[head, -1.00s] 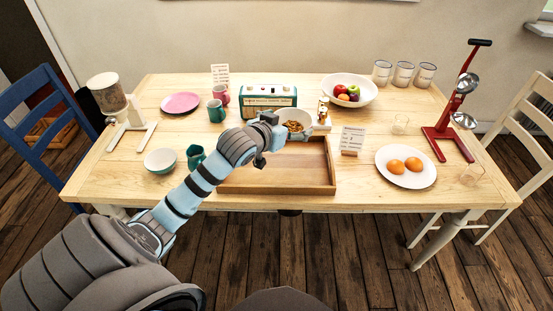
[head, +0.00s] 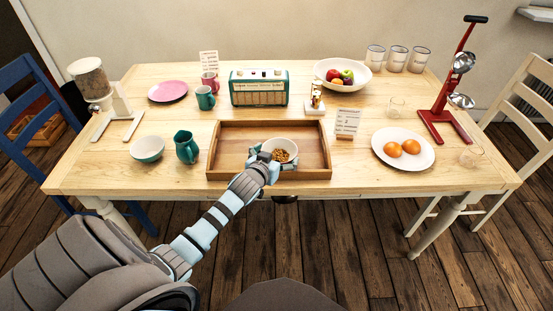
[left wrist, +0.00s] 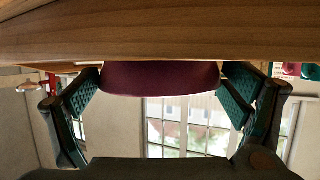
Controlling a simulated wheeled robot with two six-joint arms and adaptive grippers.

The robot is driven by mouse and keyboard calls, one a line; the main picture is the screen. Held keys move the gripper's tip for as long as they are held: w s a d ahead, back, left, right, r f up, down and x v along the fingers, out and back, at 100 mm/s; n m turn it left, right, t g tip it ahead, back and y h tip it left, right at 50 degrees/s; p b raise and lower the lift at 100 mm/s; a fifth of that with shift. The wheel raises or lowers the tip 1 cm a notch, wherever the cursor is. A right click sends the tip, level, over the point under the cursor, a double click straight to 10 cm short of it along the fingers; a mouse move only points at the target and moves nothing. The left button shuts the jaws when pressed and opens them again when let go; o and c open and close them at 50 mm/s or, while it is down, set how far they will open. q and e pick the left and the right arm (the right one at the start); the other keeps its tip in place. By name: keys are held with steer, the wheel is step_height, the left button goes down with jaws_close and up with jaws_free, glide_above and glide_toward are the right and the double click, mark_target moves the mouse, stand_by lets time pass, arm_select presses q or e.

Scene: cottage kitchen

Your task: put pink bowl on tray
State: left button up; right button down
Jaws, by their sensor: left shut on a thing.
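In the left wrist view the bowl (left wrist: 160,78) shows a dark pink outer side between the two green-padded fingers. My left gripper (head: 268,158) is shut on it and reaches in over the front side of the tray. The wooden tray (head: 232,132) lies at the middle front of the table. The bowl is within the tray's outline, right of its middle near the front wall. I cannot tell whether its base touches the tray floor. My right gripper is not in view.
A green jug (head: 187,147) and a green bowl (head: 147,149) stand left of the tray. A radio (head: 259,88), a small stand (head: 316,98) and a fruit bowl (head: 343,75) stand behind it. A card (head: 347,122) and a plate of oranges (head: 403,148) are to the right.

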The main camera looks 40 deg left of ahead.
arm_select(q)
steer(key=o, duration=1)
